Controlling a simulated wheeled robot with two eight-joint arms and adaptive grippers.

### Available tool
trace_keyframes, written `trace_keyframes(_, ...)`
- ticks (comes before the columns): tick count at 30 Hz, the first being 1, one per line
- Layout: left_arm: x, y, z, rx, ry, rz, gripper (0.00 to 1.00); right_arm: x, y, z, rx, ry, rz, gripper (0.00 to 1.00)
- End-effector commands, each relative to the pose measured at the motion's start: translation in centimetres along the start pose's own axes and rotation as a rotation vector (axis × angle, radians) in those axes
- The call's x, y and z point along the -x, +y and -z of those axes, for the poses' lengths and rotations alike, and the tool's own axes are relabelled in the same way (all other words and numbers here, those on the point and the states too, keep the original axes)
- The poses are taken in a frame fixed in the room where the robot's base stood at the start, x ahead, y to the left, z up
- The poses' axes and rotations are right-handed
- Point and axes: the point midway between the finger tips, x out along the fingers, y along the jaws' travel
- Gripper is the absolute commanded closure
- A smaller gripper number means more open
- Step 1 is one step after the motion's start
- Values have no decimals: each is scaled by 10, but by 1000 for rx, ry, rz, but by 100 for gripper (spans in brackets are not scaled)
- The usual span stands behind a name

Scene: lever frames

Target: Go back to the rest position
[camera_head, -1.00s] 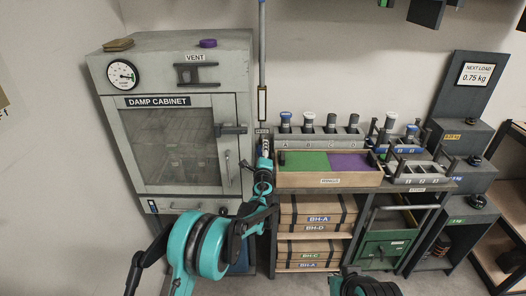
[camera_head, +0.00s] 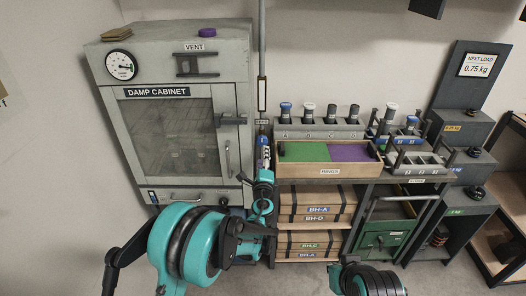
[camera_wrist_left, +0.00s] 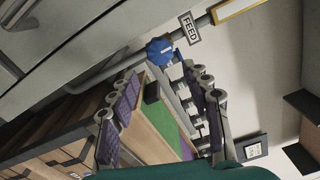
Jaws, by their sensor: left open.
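My left gripper (camera_head: 264,158) is raised in front of the feed pipe, between the damp cabinet (camera_head: 172,135) and the bench. In the left wrist view its two padded fingers (camera_wrist_left: 165,108) are spread apart with nothing held between them. A blue knob (camera_wrist_left: 160,51) on the feed pipe (camera_wrist_left: 112,66) shows beyond the fingertips, apart from them as far as I can tell. My right arm shows only as dark and teal links at the bottom of the head view; its gripper is out of view.
A bench holds a wooden tray (camera_head: 330,171) with green and purple sections, a rack of bottles (camera_head: 320,131) and a second rack (camera_head: 418,163). Boxes (camera_head: 318,200) and a green cabinet (camera_head: 383,240) stand below. A load sign post (camera_head: 478,85) is at right.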

Motion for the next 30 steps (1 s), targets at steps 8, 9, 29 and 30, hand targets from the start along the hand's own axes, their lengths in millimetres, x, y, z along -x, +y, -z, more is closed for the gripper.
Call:
trace_keyframes(8,10,0,0,0,-1,0,52,0,0,0,0,0,0,100)
trace_keyframes(9,10,0,0,0,-1,0,52,0,0,0,0,0,0,100)
trace_keyframes(29,73,-24,-129,452,-206,-210,52,0,0,0,0,0,0,100)
trace_keyframes(30,87,-24,-144,521,-237,-244,52,0,0,0,0,0,0,100)
